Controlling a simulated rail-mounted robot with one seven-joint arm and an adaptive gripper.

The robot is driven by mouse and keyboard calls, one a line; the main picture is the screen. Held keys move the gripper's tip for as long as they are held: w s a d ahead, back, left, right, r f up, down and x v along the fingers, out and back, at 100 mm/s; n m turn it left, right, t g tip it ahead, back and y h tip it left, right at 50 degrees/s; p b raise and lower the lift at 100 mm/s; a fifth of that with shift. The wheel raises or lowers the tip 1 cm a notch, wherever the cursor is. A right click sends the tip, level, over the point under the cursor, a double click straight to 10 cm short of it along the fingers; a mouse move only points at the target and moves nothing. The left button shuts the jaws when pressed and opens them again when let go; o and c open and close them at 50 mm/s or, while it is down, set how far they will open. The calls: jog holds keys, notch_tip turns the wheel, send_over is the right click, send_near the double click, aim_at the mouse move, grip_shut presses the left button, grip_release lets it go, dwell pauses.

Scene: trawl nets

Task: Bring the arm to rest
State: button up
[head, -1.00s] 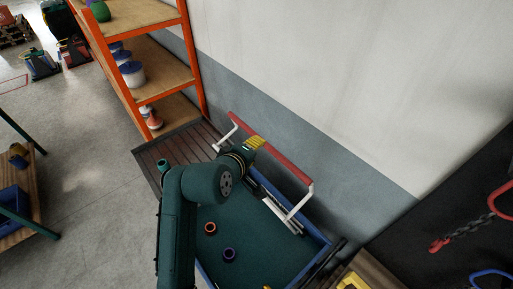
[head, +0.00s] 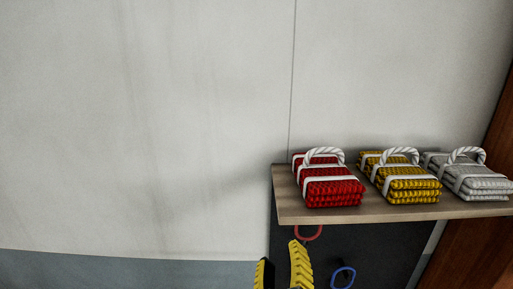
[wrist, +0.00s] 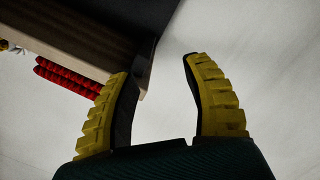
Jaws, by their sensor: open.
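My gripper (head: 282,268) shows at the bottom of the head view, its yellow ribbed fingers pointing up, below the front left part of a wooden shelf (head: 400,212). In the wrist view my gripper (wrist: 159,75) has its two fingers well apart, with nothing between them. The shelf edge (wrist: 95,40) lies beyond the left finger there. The rest of my arm is out of view.
On the shelf lie a red net bundle (head: 330,188), a yellow one (head: 405,188) and a grey one (head: 475,182), each with a white rope handle. A red ring (head: 308,236) and a blue ring (head: 343,272) hang on the dark panel below. The wall (head: 130,120) at left is bare.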

jog(key=s+d+r+m+t, duration=0.3)
jog(key=s+r+m+t, duration=0.2)
jog(key=s+r+m, duration=0.3)
jog(key=s+r, duration=0.3)
jog(key=r, duration=0.1)
jog(key=shift+r+y, duration=0.3)
jog(key=shift+r, duration=0.1)
dwell(1.1)
